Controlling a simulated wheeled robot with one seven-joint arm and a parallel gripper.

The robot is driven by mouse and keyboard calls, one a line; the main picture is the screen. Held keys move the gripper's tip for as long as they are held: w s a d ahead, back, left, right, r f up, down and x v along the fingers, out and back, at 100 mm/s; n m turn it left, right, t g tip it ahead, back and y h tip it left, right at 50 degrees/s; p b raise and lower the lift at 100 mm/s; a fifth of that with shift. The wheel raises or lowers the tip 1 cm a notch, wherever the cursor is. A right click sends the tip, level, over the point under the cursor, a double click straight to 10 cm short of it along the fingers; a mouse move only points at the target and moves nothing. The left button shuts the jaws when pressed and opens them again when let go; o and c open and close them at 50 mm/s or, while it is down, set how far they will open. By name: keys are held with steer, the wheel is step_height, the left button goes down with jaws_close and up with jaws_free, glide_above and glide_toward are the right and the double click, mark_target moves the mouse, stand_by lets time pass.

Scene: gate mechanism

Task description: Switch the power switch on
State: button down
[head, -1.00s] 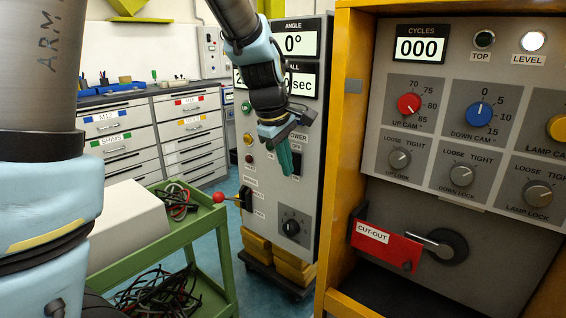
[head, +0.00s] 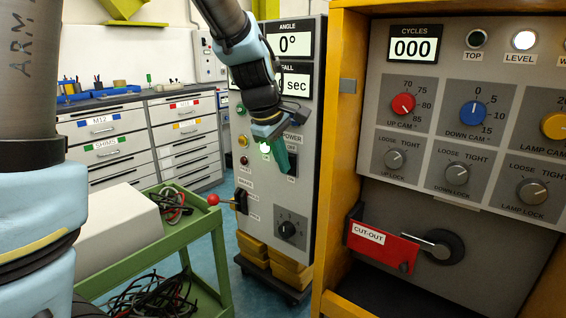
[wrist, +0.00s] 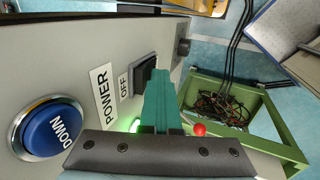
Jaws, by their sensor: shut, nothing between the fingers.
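The black power switch (head: 292,165) is on the grey control cabinet, under the POWER label and partly hidden by my gripper. In the wrist view the switch (wrist: 146,66) shows beside the POWER and OFF labels, partly behind the fingers. My gripper (head: 284,170) is shut and empty, with its teal fingers at the switch. In the wrist view the gripper fingertips (wrist: 158,77) overlap the switch's right edge. I cannot tell whether they touch it or which way it is tipped. A bright greenish-white glow (head: 264,148) shows on the panel just left of the fingers.
A blue DOWN button (wrist: 50,130) is left of the switch in the wrist view. A red-knobbed lever (head: 213,199) sticks out lower on the cabinet, near a green cart (head: 170,238) with cables. A yellow-framed panel (head: 335,170) stands close on the right.

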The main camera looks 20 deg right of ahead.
steer(key=shift+r, duration=0.5)
steer(key=b+v, duration=0.1)
steer(key=v, duration=0.9)
steer(key=shift+a+r, duration=0.15)
steer(key=shift+a, duration=0.05)
steer(key=w+a+f+m+y, duration=0.2)
steer(key=w+a+f+m, duration=0.1)
steer(key=a+f, duration=0.95)
steer(key=s+a+f+m, duration=0.2)
steer(key=s+a+f, duration=0.1)
steer(key=a, duration=0.4)
steer(key=s+a+f+m+y, duration=0.1)
steer(key=s+a+f+m, duration=0.1)
steer(key=a+f, duration=0.3)
steer(key=a, duration=0.3)
steer(key=shift+s+g+y, duration=0.3)
steer(key=shift+s, duration=0.1)
